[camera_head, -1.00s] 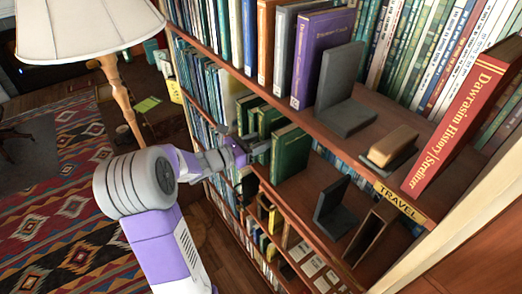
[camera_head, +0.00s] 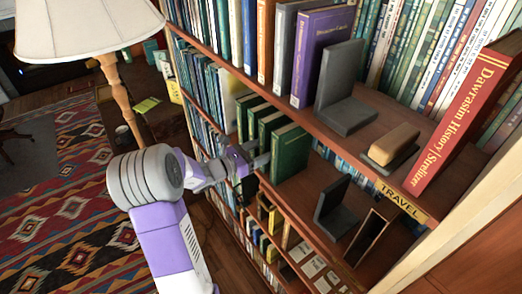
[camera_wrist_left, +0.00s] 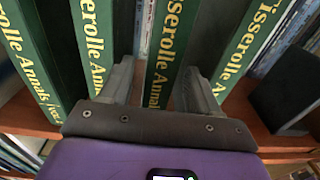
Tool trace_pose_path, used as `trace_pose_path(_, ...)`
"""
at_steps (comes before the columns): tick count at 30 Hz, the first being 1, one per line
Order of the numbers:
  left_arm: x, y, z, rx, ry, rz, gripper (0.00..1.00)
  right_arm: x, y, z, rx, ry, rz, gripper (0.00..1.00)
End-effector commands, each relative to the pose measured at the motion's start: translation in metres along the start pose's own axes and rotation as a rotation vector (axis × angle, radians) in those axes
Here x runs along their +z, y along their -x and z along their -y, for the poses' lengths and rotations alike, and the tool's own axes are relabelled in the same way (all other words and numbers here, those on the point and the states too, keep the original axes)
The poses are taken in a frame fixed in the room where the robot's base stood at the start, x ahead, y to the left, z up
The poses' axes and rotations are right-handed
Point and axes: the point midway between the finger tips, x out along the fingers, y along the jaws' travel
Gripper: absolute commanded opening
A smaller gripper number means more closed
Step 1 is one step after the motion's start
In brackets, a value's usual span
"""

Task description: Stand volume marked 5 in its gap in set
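Green volumes with gold "Tisserolle Annals" lettering stand in a row on the middle shelf; the head view shows the right one (camera_head: 290,152) and a middle one (camera_head: 268,122). My left gripper (camera_head: 254,157) is at the front of this row. In the left wrist view its two fingers (camera_wrist_left: 156,88) are apart and straddle one upright green volume (camera_wrist_left: 166,45), with a slight gap beside the spine. Other green volumes stand left (camera_wrist_left: 90,45) and right (camera_wrist_left: 243,40) of it. No number 5 can be read, so I cannot tell which volume this is. My right gripper is not in view.
A dark bookend (camera_head: 332,205) stands right of the green row. The shelf above holds a purple book (camera_head: 318,50), a grey bookend (camera_head: 342,90) and a red book (camera_head: 465,120). A lamp (camera_head: 85,30) stands left. Open floor lies left of the shelves.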

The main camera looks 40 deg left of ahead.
Motion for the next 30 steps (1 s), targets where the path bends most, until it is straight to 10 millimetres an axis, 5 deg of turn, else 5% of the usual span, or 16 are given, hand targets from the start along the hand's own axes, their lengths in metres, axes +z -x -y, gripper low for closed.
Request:
trace_pose_path(11, 0.006, 0.000, 0.000, 0.000, 0.000, 0.000, 0.62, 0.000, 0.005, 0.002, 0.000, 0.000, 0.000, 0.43)
trace_pose_path(24, 0.004, 0.089, -0.001, 0.004, -0.001, 0.000, 0.62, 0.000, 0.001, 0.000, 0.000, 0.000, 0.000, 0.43)
trace_pose_path(30, 0.004, 0.114, -0.001, 0.002, -0.001, 0.000, 0.62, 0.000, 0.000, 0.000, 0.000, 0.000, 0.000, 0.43)
